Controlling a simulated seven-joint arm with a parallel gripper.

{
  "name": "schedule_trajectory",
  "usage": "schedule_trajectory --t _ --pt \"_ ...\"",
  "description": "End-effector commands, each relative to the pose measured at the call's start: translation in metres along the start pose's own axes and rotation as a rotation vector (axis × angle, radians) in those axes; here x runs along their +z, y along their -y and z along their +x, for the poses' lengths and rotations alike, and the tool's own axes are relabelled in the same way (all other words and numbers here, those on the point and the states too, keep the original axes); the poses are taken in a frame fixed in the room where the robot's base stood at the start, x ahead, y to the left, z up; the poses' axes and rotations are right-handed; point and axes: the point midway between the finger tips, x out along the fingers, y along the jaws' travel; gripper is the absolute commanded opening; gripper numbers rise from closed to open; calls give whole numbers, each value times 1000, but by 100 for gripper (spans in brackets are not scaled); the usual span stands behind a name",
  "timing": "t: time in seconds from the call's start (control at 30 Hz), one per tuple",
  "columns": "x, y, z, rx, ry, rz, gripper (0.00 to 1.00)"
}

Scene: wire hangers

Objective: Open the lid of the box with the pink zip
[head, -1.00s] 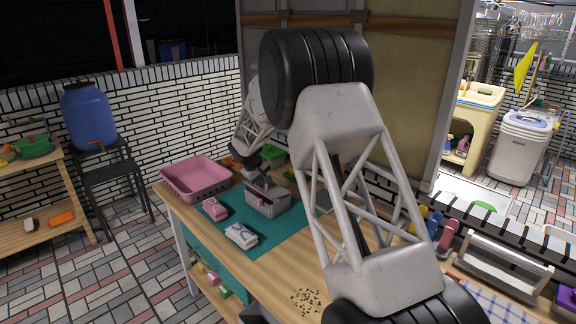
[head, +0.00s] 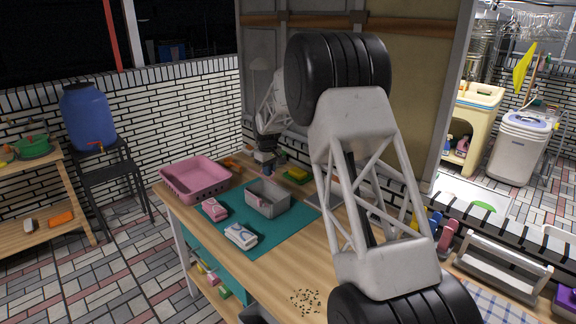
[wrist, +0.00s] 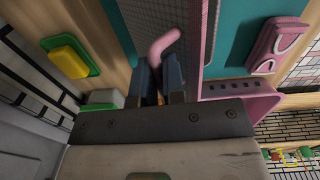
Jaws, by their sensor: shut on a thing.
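The grey box (head: 268,200) stands on the teal mat (head: 290,225); its top now looks open, with the hollow inside showing. A small pink piece shows at its front. My gripper (head: 266,165) is behind the box, partly hard to make out. In the wrist view, my gripper (wrist: 159,78) has its blue-grey fingers close together around a curved pink strip (wrist: 165,43), which looks like part of the pink zip. A grey mesh panel with a pink edge (wrist: 201,35) runs beside the fingers; I cannot tell whether it is lid or wall.
A pink basket (head: 196,180) stands left of the box. A pink case (head: 214,209) and a white-blue case (head: 241,236) lie on the mat. A yellow sponge on a green dish (head: 297,176) is behind right. Bare wood lies at the front, with small dark specks (head: 305,300).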

Motion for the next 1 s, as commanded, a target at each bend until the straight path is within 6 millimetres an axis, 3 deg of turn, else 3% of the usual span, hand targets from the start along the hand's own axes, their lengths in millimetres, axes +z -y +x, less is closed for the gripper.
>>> schedule_trajectory --t 1.0 --pt "1 -57 -3 -347 3 2 4"
